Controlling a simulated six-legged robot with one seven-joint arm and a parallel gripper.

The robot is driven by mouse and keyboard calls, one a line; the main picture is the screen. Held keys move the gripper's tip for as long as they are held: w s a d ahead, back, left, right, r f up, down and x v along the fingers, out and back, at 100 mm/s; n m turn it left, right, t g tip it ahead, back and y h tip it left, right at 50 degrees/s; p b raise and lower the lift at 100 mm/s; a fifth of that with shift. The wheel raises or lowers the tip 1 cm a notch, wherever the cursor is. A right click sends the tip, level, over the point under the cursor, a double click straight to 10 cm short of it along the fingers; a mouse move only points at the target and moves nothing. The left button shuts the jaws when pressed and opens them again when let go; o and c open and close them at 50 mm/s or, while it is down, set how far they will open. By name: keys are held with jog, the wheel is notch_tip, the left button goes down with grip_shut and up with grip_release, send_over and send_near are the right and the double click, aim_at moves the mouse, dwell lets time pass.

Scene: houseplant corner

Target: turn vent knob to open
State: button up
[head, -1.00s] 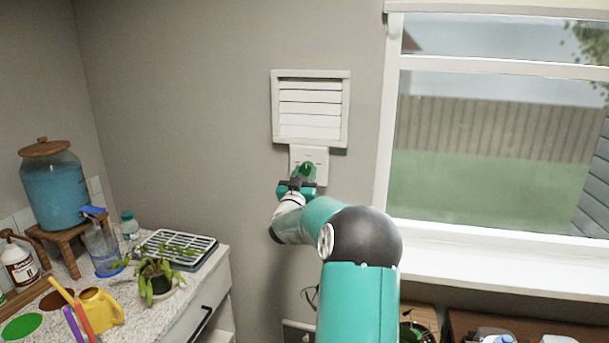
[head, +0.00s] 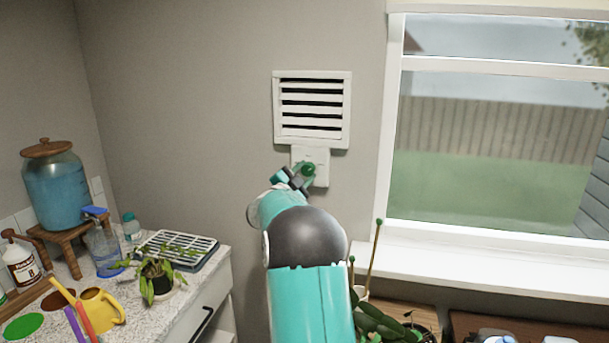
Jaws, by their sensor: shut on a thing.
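The white wall vent (head: 312,110) has its slats tilted open, with dark gaps between them. A white plate (head: 320,171) sits on the wall just below it. The green vent knob (head: 308,170) is on this plate, partly hidden by my gripper. My gripper (head: 300,175) is shut on the knob, and its jaws are turned at a slant. My arm reaches up from the bottom of the head view and covers part of the wall below the plate.
A window with a white sill (head: 480,258) is to the right. A counter at left holds a blue water dispenser (head: 54,188), a yellow watering can (head: 100,308) and a potted plant (head: 157,278). More plants stand low beneath the window. The wall around the vent is clear.

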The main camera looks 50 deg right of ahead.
jog(key=shift+m+g+y, duration=0.4)
jog(key=shift+m, duration=1.1)
jog(key=shift+w, duration=0.1)
jog(key=o, duration=1)
jog(key=a+f, duration=0.1)
jog(key=a, duration=1.2)
jog(key=shift+s+a+f, duration=0.35)
jog(key=shift+f, duration=0.05)
